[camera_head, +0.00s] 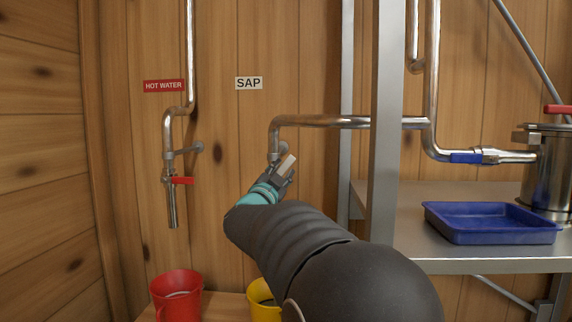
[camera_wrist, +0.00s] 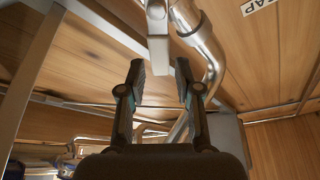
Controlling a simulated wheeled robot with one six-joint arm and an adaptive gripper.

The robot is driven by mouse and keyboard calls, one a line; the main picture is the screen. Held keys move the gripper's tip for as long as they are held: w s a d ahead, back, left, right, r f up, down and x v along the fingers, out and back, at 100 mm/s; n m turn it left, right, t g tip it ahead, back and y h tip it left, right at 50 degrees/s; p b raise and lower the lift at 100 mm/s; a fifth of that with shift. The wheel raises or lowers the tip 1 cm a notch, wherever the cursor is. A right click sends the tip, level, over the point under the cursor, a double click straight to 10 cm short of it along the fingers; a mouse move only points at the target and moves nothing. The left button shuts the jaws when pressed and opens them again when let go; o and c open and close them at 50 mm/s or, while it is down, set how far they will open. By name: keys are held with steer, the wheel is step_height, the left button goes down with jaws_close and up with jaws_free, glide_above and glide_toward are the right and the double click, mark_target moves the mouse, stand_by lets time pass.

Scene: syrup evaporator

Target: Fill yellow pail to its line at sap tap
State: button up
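The yellow pail (camera_head: 257,292) stands at the bottom of the head view, roughly below the sap tap and partly hidden by my arm. Its fill line and contents cannot be made out. The sap tap's pipe (camera_head: 275,135) comes down under the SAP sign (camera_head: 249,83); its lower end is hidden by my gripper. A pale lever (camera_head: 288,164) shows at the tap. My gripper (camera_head: 283,168) is up at the tap. In the wrist view, my gripper (camera_wrist: 160,72) is open, with the pale lever (camera_wrist: 157,48) just beyond and between its fingertips. Contact is not visible.
A red pail (camera_head: 177,299) stands left of the yellow pail, below the hot water tap (camera_head: 171,200) with its red lever. At right, a metal shelf post (camera_head: 385,130) and a shelf with a blue tray (camera_head: 490,222) and a steel pot (camera_head: 548,180) limit room.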

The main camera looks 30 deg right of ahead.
mark_target(286, 165)
steer(key=shift+x, duration=2.1)
jaws_close()
